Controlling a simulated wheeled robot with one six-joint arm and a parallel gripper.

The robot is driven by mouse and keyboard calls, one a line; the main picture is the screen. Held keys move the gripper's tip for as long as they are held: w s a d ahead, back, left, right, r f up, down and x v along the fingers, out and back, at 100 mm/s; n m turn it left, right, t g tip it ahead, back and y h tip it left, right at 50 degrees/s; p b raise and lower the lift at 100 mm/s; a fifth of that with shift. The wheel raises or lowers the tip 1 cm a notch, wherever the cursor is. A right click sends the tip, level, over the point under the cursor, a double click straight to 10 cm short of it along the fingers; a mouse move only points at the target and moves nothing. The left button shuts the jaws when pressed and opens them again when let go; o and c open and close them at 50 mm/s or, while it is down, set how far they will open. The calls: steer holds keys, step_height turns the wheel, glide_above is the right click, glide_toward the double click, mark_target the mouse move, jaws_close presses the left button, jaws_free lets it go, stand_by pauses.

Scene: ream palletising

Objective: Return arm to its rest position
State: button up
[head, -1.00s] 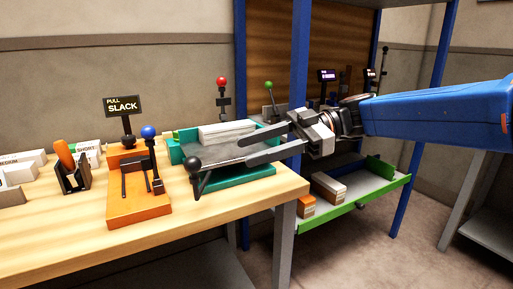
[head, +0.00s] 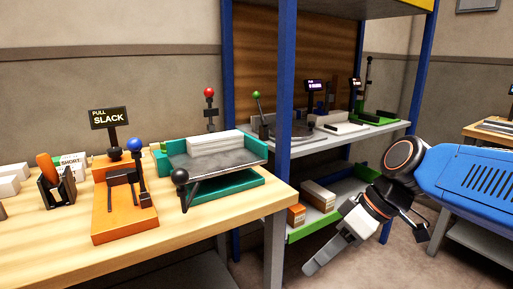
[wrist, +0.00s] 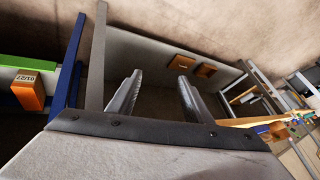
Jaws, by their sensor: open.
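My gripper (head: 322,258) hangs at the lower right of the head view, pointing down and to the left, in front of the shelf rack and right of the wooden table's leg. It is empty. In the wrist view the two fingers of my gripper (wrist: 160,80) stand apart with nothing between them. My blue arm comes in from the right of the head view and bends down at the wrist. In the head view the two fingers overlap, so the gap hardly shows there.
The wooden table (head: 40,240) holds an orange lever fixture (head: 125,222) and a teal tray (head: 215,190) with a white ream (head: 214,143). The blue-posted rack (head: 287,100) has a green-edged lower shelf (head: 310,228) with boxes (head: 318,196). Floor near my gripper looks clear.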

steer(key=s+d+f+m+t+h, duration=0.2)
steer(key=d+f+m+h, duration=0.1)
steer(key=d, duration=0.4)
steer(key=s+d+f+m+t+h, duration=0.1)
steer(key=s+d+f+m+h, duration=0.1)
steer(key=d+f+m, duration=0.3)
steer(key=d+m+h, duration=0.1)
steer(key=d, duration=0.2)
steer(key=shift+s+d+m+t, duration=0.2)
steer(key=shift+s+m+t, duration=0.1)
steer(key=shift+t, duration=0.1)
